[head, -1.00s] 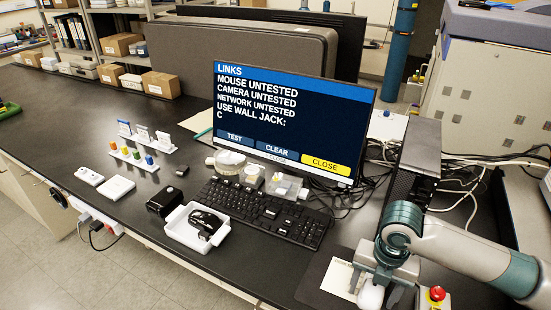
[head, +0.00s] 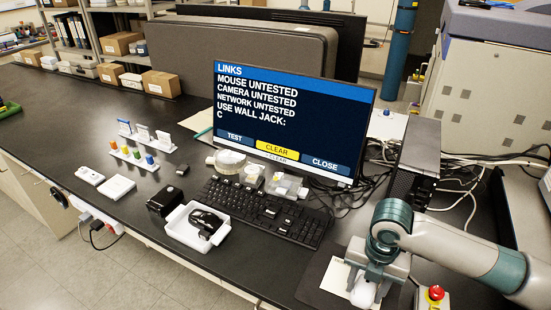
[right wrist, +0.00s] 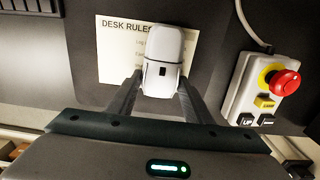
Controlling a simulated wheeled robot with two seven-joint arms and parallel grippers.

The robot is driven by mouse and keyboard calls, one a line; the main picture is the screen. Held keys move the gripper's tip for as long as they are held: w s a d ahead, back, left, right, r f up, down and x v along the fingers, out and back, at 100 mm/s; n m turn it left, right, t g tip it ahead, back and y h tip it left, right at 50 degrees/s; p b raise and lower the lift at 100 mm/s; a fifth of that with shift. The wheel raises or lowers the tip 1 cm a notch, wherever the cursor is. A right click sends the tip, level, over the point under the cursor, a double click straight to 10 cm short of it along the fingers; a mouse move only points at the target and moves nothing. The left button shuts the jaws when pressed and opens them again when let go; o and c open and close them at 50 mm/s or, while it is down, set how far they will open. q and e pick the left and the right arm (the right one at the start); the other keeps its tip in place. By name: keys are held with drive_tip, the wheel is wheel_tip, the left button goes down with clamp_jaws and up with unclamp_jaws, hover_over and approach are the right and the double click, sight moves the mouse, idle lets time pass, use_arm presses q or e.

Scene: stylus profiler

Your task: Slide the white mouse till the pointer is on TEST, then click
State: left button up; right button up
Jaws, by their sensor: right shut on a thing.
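The white mouse (head: 363,293) sits on the dark mat at the front right, partly hidden by my right gripper (head: 372,281). In the right wrist view the mouse (right wrist: 165,45) is between the two fingers of my right gripper (right wrist: 161,88), which is shut on it. The monitor (head: 288,115) shows LINKS, with mouse, camera and network all UNTESTED. Of its bottom buttons, CLEAR (head: 276,148) is highlighted yellow. TEST (head: 234,137), to its left, and CLOSE (head: 325,163), to its right, are blue. My left gripper is out of view.
A DESK RULES sheet (right wrist: 115,62) lies on the mat beside the mouse. A red stop button (right wrist: 285,83) on a white box is to the right. The black keyboard (head: 262,212) and a white tray (head: 181,232) holding a black mouse are to the left.

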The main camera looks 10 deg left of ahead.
sight(321, 279)
drive_tip(key=shift+w+a+p, duration=0.15)
drive_tip(key=shift+w+a, duration=0.15)
drive_tip(key=shift+a, duration=0.65)
drive_tip(key=shift+w+a+p, duration=0.2)
drive_tip(key=shift+w+a, duration=0.05)
drive_tip(key=shift+a, duration=0.75)
drive_tip(key=shift+w+a+p, duration=0.15)
drive_tip(key=shift+w+a, duration=0.15)
drive_tip(key=shift+a, duration=0.65)
drive_tip(key=shift+w+a, duration=0.25)
drive_tip(key=shift+a, duration=0.55)
drive_tip(key=shift+w+a, duration=0.2)
drive_tip(key=shift+a, duration=0.55)
drive_tip(key=shift+w+a, duration=0.25)
drive_tip(key=shift+a, duration=0.55)
drive_tip(key=o, duration=1.1)
drive_tip(key=shift+r+p, duration=0.1)
drive_tip(key=shift+p, duration=0.2)
drive_tip(key=shift+c, duration=0.3)
wheel_tip(321, 279, up, 7)
drive_tip(key=p, duration=0.6)
